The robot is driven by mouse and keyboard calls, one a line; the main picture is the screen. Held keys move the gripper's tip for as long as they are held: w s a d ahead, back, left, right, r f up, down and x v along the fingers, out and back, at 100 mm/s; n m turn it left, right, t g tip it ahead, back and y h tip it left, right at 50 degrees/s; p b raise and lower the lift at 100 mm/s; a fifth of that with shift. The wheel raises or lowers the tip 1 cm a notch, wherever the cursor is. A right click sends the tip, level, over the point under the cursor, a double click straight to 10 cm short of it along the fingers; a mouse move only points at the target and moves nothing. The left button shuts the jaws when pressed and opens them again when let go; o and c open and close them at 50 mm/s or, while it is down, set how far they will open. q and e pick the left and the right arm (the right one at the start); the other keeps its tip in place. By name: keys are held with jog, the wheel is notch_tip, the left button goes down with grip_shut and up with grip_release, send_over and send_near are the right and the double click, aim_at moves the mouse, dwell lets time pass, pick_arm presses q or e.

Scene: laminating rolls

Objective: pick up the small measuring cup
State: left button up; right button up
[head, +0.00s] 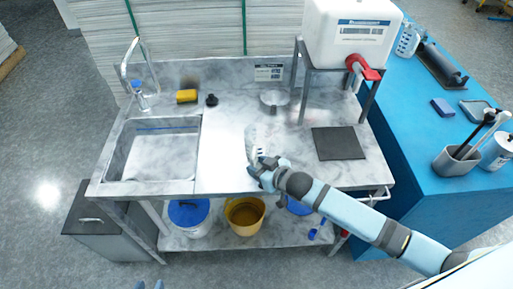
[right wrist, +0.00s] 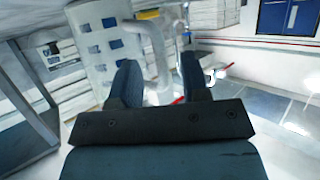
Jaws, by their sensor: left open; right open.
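A small clear-white measuring cup (head: 251,140) stands on the steel worktop near the middle. My right gripper (head: 262,168) is close to it on its near side, low over the worktop's front part. In the right wrist view, the cup (right wrist: 100,44) with blue marks shows large beyond the left finger. Its pale handle (right wrist: 157,48) shows beyond the gap between the open fingers (right wrist: 158,66); I cannot tell whether they touch it.
The worktop (head: 222,150) has a sink (head: 160,152) at left, a yellow sponge (head: 187,96), a dark mat (head: 338,143) at right, and a white tank (head: 350,32) with a red tap on a stand. A larger marked jug (head: 407,40) stands on the blue table (head: 420,110).

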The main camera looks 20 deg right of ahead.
aim_at(252, 163)
jog(key=shift+x, duration=1.55)
jog(key=shift+s, duration=0.1)
grip_shut()
jog(key=shift+r, duration=0.1)
